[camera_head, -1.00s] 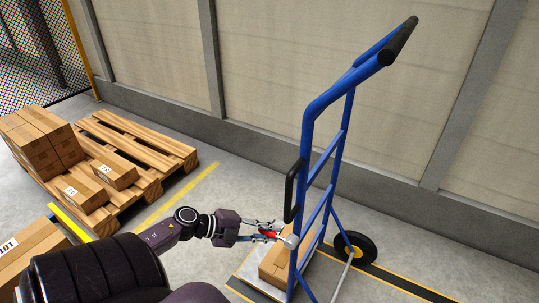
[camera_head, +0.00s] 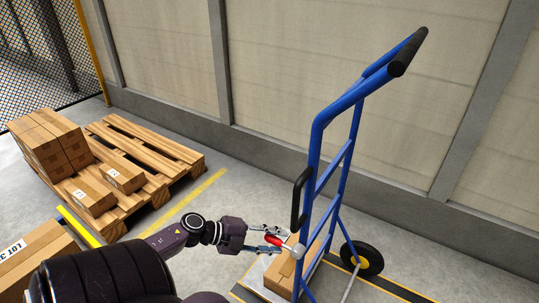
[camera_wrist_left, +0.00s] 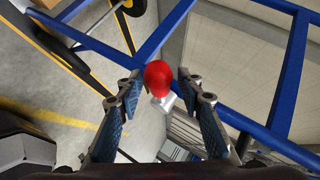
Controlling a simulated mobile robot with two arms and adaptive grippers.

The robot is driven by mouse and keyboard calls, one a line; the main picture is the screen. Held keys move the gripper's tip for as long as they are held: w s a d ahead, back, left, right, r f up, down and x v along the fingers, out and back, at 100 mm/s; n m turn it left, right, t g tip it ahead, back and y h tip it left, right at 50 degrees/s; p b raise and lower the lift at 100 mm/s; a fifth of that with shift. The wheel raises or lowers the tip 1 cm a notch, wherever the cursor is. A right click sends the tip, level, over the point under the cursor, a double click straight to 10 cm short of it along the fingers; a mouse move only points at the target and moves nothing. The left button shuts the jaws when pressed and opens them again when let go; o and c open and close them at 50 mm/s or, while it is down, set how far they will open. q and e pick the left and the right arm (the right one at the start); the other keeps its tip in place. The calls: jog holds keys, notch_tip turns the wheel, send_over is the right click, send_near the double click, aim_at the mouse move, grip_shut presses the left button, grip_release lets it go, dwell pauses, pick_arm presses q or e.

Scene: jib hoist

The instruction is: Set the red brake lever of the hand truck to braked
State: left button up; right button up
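The blue hand truck (camera_head: 318,185) stands upright on the floor. Its red brake lever (camera_head: 275,241) is low on the truck's near side, beside a silver hub (camera_head: 299,250). In the left wrist view the red lever (camera_wrist_left: 159,73) shows end-on as a round knob, with a silver part behind it. My left gripper (camera_head: 283,239) is open around the lever; in the wrist view its fingertips (camera_wrist_left: 159,78) stand on either side of the knob, with narrow gaps showing. The lever's angle is hard to tell. My right gripper is not in view.
A carton (camera_head: 281,276) rests low on the hand truck, whose black wheel (camera_head: 362,256) is on the right. A wooden pallet (camera_head: 150,150) with several cartons stands at the left. A wall (camera_head: 300,130) runs behind. A labelled carton (camera_head: 40,265) is at lower left.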

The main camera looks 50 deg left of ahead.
pick_arm(q)
jog(key=v, duration=1.2)
dwell(0.3)
